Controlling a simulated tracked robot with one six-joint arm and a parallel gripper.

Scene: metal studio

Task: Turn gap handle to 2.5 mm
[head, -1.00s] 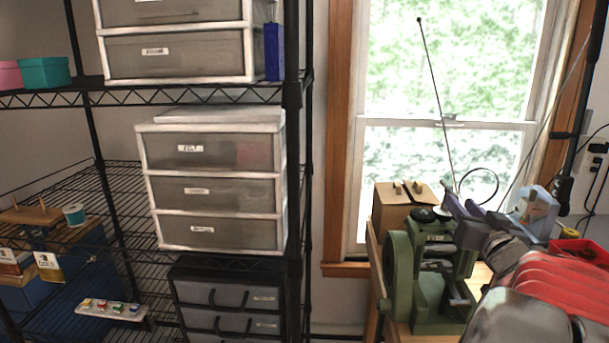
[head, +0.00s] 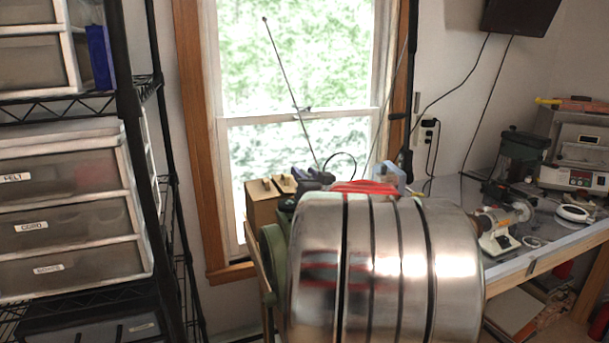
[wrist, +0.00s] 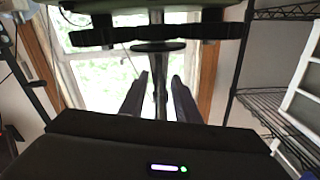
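The green machine (head: 270,250) stands beside the window in the head view, mostly hidden behind my silver arm link. A green part of it shows at the top of the wrist view (wrist: 110,6). Below it are a dark cross bar, a black disc (wrist: 158,47) and a thin upright rod, which seems to be the gap handle (wrist: 158,85). My gripper (wrist: 157,95) is open, with one finger on each side of the rod and gaps visible on both sides. In the head view my gripper (head: 315,178) is small and partly hidden. No gap scale is readable.
A wooden box (head: 262,203) stands behind the machine, against the window (head: 300,80). A shelf with drawers (head: 60,215) is at left. A workbench (head: 540,255) with small machines is at right. A thin antenna-like rod (head: 290,90) rises near the gripper.

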